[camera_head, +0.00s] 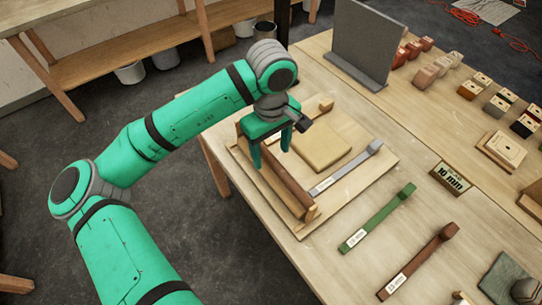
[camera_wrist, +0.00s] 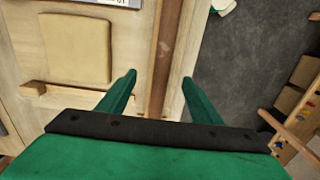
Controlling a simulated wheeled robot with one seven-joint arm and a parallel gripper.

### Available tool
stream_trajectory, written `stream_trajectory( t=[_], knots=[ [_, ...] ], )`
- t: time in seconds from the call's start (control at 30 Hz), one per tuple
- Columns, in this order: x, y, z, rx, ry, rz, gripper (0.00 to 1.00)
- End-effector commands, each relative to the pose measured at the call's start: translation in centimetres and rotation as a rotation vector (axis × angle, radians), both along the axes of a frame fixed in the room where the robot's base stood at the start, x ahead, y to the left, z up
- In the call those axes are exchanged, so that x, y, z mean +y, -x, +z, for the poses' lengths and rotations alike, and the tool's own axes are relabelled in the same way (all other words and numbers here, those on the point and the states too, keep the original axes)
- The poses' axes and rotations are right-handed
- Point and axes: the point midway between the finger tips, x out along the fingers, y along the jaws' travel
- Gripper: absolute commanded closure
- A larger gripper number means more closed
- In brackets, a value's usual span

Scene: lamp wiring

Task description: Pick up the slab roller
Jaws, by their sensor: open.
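The slab roller looks to be the long brown bar (camera_head: 290,188) along the left edge of a wooden board (camera_head: 352,178). In the wrist view the brown bar (camera_wrist: 167,40) runs between my fingers. My gripper (camera_head: 271,158) is open and points down over the bar's middle. In the wrist view my gripper (camera_wrist: 159,78) has one finger on each side of the bar, with gaps. I cannot tell how deep the fingertips reach. My gripper hides part of the bar in the head view.
A tan square slab (camera_head: 322,146) and a grey strip tool (camera_head: 346,167) lie on the board. Green (camera_head: 377,218) and brown (camera_head: 418,262) strip tools lie to the right. A grey upright panel (camera_head: 360,45) stands behind. The table edge is close left of the bar.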

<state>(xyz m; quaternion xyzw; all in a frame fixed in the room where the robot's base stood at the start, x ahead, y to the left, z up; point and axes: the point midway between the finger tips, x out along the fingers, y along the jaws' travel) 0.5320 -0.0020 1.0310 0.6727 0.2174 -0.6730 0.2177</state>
Motion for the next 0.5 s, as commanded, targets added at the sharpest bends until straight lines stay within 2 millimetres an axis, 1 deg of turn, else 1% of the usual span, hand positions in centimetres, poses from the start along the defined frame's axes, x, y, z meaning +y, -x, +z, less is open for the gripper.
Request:
stream_trajectory(
  t=[0.03,0.1,0.37,0.5],
  knots=[
    [0.0,0.0,-0.8,0.002,-0.001,0.0,0.41],
    [0.0,0.0,-1.6,0.001,0.0,0.0,0.41],
    [0.0,0.1,-3.3,0.001,-0.001,0.001,0.41],
    [0.1,0.1,-5.3,0.002,-0.002,0.004,0.41]
  ],
)
